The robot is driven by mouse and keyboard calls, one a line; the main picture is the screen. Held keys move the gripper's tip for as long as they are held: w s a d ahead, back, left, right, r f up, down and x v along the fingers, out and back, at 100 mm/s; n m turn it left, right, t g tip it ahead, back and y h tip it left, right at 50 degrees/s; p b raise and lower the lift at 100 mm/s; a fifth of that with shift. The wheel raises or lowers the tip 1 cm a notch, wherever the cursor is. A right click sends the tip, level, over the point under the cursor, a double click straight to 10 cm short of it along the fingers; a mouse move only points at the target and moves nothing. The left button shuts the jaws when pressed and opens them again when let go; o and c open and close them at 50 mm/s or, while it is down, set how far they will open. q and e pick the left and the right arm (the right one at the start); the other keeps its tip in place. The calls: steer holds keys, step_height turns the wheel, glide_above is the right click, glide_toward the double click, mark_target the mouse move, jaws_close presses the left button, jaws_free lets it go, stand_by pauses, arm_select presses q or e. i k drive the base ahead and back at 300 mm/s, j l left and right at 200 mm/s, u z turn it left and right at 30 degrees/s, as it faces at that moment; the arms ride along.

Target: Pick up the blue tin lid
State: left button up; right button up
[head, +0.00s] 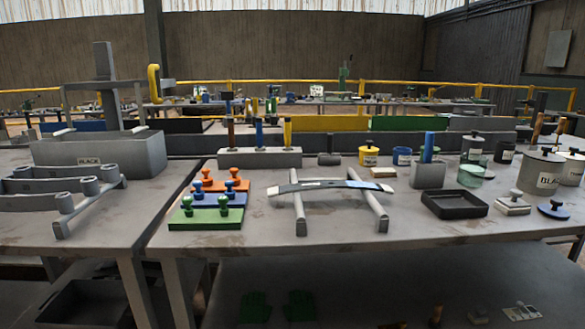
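The blue tin lid (553,210) is a flat dark-blue disc with a small knob on top. It lies on the right part of the grey table, near the front edge, knob up. A small blue tin (402,156) with a white label stands further back, right of the middle. Neither of my grippers shows in the head view.
Left of the lid lie a white knobbed block (513,203) and a black tray (454,204). Large grey tins (541,171) stand behind it. A spring rack (300,205) and knobbed orange, blue and green plates (207,218) sit further left. The front middle is clear.

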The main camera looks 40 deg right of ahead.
mark_target(553, 211)
steer(key=z, duration=2.05)
